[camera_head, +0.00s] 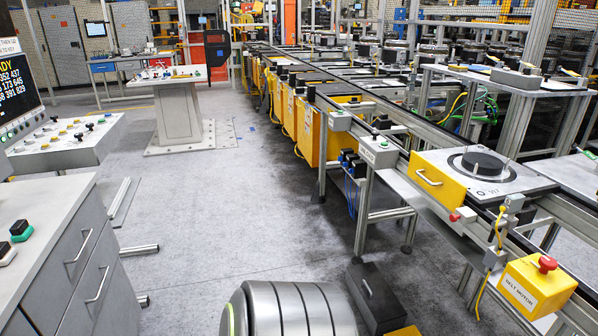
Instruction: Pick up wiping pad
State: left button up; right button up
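No pad is clearly identifiable. Two small block-shaped items lie on the grey cabinet top at the left edge: one with a green base and black top (21,230), and one with a pale base and dark top (5,252), cut off by the picture edge. Either may be a wiping pad; I cannot tell. Nothing is seen holding them. Neither of my grippers is in view.
The grey cabinet (75,270) with drawer handles stands at left, a button console (65,142) behind it. The conveyor (395,120) runs along the right, bearing a pallet (515,180) with a black disc (482,163). A yellow belt-motor box (527,289) is at lower right.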

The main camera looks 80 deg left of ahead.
aim_at(21, 230)
jog(key=k+l+u, duration=0.1)
jog(key=u, duration=4.1)
